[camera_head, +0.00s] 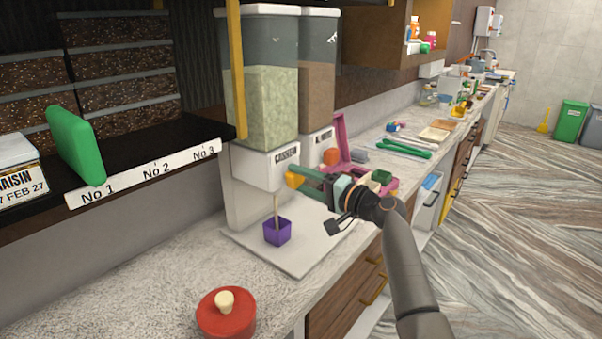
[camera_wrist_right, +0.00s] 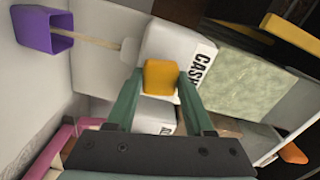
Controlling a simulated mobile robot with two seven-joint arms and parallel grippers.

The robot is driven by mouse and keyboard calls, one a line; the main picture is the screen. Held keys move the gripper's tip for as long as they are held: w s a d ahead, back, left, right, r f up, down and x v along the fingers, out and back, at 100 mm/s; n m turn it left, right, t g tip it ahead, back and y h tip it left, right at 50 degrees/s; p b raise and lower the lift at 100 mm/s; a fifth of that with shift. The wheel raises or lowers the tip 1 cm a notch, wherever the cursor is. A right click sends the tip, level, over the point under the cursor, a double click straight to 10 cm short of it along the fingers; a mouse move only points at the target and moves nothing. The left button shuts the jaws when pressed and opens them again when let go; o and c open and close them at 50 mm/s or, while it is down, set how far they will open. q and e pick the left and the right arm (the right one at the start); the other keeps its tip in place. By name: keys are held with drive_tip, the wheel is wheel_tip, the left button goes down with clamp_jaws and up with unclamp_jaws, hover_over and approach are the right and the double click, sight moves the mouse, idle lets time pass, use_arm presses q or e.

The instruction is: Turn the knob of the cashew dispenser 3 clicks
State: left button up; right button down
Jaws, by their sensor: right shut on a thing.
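The cashew dispenser (camera_head: 268,100) is a clear bin of pale green pieces above a white base labelled CASHEW. Its knob (camera_wrist_right: 160,77) is yellow-orange and sits on the front of the base. My right gripper (camera_head: 299,177) is shut on the knob, one green finger on each side of it, as the right wrist view shows. A purple square cup (camera_head: 277,232) stands on a white board below the spout. A thin tan streak runs from the spout down into the cup. My left gripper is not in view.
A second dispenser (camera_head: 317,80) with brown contents and an orange knob (camera_head: 331,156) stands right beside. A pink box (camera_head: 349,150) is behind my right gripper. A red lidded pot (camera_head: 226,314) is on the front counter. A shelf with a green block (camera_head: 75,145) is at left.

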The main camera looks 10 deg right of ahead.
drive_tip(key=shift+m+p, duration=0.55)
drive_tip(key=shift+m, duration=0.55)
drive_tip(key=shift+c, duration=1.4)
unclamp_jaws()
drive_tip(key=b+v, duration=0.1)
drive_tip(key=v, duration=1.1)
drive_tip(key=shift+s+d, duration=0.2)
